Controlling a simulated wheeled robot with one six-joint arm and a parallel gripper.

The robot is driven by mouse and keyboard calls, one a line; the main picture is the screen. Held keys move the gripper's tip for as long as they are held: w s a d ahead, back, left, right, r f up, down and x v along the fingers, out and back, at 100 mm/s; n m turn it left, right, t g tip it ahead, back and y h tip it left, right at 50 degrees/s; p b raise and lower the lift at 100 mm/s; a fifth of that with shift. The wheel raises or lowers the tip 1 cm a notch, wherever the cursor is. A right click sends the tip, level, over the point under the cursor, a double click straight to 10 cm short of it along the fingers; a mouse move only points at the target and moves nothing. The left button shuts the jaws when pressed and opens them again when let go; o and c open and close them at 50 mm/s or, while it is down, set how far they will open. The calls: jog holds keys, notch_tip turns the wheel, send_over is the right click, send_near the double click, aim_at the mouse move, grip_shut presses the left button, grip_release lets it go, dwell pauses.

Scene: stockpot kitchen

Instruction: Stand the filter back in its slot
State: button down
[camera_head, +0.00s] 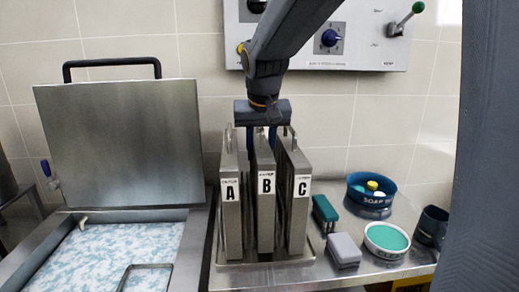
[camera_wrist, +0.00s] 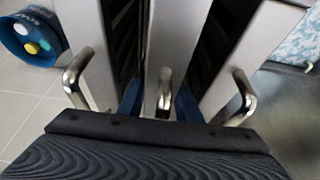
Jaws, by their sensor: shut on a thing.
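Three upright metal filters with letter labels stand side by side: filter A (camera_head: 231,215), filter B (camera_head: 266,215) and filter C (camera_head: 299,215). They are in a low metal rack (camera_head: 262,266) on the counter. My gripper (camera_head: 262,138) is above filter B, pointing down. In the wrist view its blue fingers (camera_wrist: 159,103) are shut on the middle handle (camera_wrist: 164,92), filter B's. The handles of the outer filters show on either side, apart from the fingers. Filter B is upright between A and C. I cannot tell whether its base rests fully in the slot.
An open vat (camera_head: 120,245) with bluish-white contents and a raised lid (camera_head: 125,140) is at left. Right of the rack are a green-topped brush (camera_head: 325,213), a grey block (camera_head: 344,249), a soap tub (camera_head: 369,200), a round green-topped tin (camera_head: 387,241) and a dark cup (camera_head: 432,226).

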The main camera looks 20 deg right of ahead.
jog(key=shift+f, duration=0.3)
dwell(0.4)
jog(key=c, duration=1.3)
grip_release()
jog(key=shift+o, duration=0.5)
jog(key=shift+f, duration=0.15)
